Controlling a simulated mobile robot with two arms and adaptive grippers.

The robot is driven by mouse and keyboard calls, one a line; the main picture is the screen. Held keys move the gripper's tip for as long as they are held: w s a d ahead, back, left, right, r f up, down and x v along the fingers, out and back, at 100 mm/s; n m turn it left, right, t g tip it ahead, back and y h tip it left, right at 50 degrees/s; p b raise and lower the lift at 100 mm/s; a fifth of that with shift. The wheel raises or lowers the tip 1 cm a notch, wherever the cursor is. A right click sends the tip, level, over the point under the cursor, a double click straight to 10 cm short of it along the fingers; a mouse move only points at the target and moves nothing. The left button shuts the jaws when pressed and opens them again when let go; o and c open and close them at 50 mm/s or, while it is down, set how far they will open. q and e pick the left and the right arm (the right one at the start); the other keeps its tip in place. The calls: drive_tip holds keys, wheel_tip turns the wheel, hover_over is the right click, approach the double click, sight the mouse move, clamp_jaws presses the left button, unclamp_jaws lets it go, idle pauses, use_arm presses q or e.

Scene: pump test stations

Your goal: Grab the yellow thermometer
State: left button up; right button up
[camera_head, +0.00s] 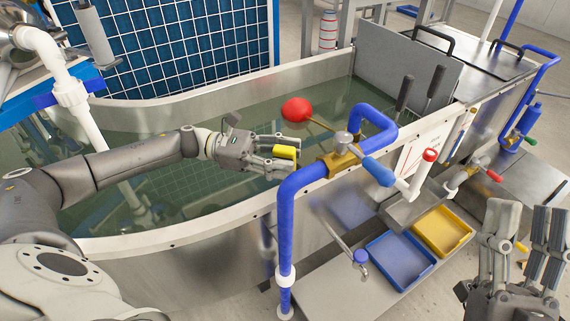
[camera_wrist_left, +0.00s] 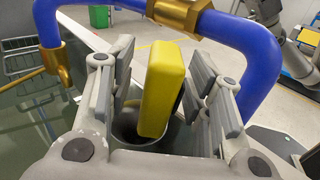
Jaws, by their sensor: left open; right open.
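The yellow thermometer (camera_head: 285,153) shows as a small yellow block at my left gripper's fingertips in the head view, over the water tank near its front rim. In the left wrist view the yellow thermometer (camera_wrist_left: 162,88) stands upright between the fingers. My left gripper (camera_wrist_left: 165,90) is open around it, with visible gaps on both sides. The left gripper (camera_head: 286,155) also shows in the head view, reaching in from the left. My right gripper (camera_head: 524,240) is open and empty at the lower right, away from the tank.
A blue pipe (camera_head: 288,215) with a brass valve (camera_head: 341,160) runs over the tank rim (camera_head: 190,232), close to my left gripper. A red float (camera_head: 297,111) lies just behind. Blue (camera_head: 401,262) and yellow (camera_head: 441,231) trays sit on the lower shelf.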

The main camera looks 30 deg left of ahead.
use_arm(q)
clamp_jaws()
drive_tip(key=shift+r, duration=0.2)
idle(0.3)
